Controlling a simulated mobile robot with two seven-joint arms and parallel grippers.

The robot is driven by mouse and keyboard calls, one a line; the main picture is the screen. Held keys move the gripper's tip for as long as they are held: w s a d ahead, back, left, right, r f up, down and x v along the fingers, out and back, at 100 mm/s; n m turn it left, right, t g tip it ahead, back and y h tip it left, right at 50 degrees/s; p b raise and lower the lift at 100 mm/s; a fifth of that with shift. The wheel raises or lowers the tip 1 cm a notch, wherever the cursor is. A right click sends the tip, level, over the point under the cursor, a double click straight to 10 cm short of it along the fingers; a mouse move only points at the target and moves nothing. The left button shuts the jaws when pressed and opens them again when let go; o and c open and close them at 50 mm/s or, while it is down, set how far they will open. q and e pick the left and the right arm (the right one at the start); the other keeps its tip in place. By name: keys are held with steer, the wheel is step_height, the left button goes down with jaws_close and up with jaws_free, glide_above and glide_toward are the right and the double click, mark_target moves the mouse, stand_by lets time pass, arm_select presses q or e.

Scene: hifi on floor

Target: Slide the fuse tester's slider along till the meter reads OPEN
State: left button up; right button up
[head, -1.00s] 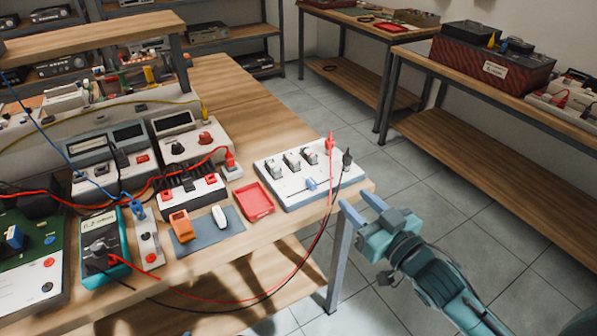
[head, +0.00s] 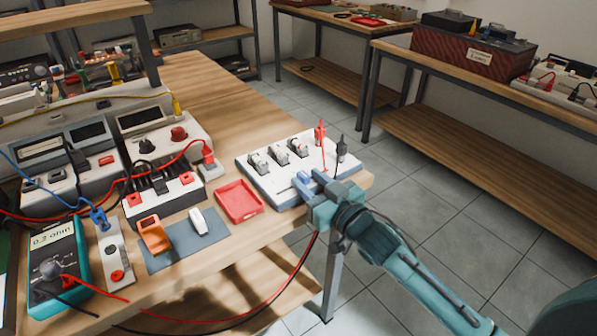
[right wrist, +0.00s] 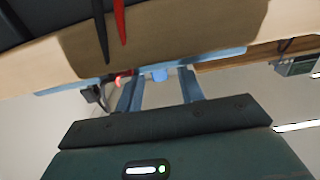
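The fuse tester (head: 255,180) is a white board with a blue edge at the table's near right corner. It carries three clip-like holders and has red and black plugs at its right end. Its small blue slider (head: 303,175) is at the front; in the right wrist view the blue slider block (right wrist: 160,75) shows between the fingertips. My right gripper (head: 311,182) is open, its fingers (right wrist: 160,92) on either side of the slider with gaps visible; contact cannot be told. The teal meter (head: 60,265) at lower left reads 0.2 ohm. My left gripper is not in view.
A red tray (head: 239,202) lies left of the tester, beside a grey mat (head: 180,250) with orange and white items. Red and black leads (head: 285,290) hang over the front edge. Floor (head: 440,200) is clear right of the table.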

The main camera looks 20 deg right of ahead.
mark_target(299, 172)
steer(key=shift+x, duration=2.25)
jaws_close()
